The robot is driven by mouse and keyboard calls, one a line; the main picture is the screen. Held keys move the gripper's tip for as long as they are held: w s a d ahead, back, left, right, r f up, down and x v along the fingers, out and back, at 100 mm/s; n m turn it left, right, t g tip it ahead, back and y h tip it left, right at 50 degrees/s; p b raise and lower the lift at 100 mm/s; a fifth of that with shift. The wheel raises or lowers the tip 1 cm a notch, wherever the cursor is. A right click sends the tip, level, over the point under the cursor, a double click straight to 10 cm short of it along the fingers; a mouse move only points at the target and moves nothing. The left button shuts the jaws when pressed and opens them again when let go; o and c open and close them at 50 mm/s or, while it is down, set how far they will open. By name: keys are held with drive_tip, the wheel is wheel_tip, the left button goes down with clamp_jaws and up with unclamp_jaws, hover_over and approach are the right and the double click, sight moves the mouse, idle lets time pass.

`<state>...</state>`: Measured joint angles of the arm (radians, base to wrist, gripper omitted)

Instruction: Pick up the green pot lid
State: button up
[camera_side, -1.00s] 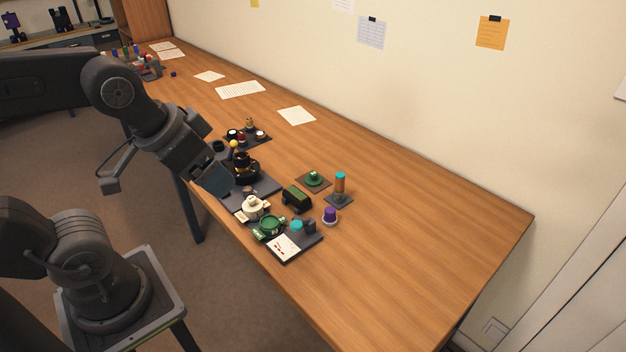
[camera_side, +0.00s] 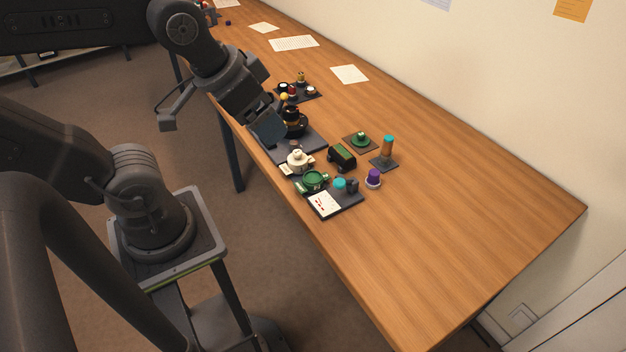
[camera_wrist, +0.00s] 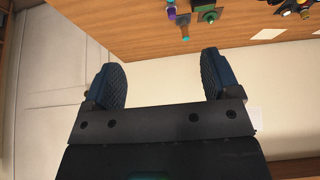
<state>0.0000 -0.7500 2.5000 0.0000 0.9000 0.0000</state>
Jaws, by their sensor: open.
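The green pot lid (camera_side: 361,139) lies on a small dark square mat (camera_side: 373,150) on the wooden table, right of the main cluster. In the wrist view, a green round piece that looks like the lid (camera_wrist: 208,16) shows near the top edge. My gripper (camera_side: 268,130) is left of the lid and apart from it, over the near edge of the table. In the wrist view my gripper (camera_wrist: 162,75) has its two dark fingers wide apart with nothing between them. A green pot (camera_side: 315,180) sits on the table's front edge area.
A cream pot (camera_side: 298,160), a dark green boxy item (camera_side: 341,156), a purple-capped piece (camera_side: 373,178) and a teal-topped orange cylinder (camera_side: 387,146) stand around the lid. A black pot (camera_side: 294,127) is close to my gripper. The table's right part is clear.

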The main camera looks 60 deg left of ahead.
drive_tip(key=shift+c, duration=0.3)
drive_tip(key=shift+c, duration=0.5)
drive_tip(key=n+g, duration=0.6)
drive_tip(key=n, duration=1.2)
hover_over(361, 134)
drive_tip(key=f, duration=2.3)
drive_tip(key=shift+d+f, duration=0.35)
drive_tip(key=shift+a+f, duration=0.2)
drive_tip(key=shift+f, duration=1.2)
drive_tip(key=shift+a+f, duration=0.2)
drive_tip(key=shift+f, duration=1.2)
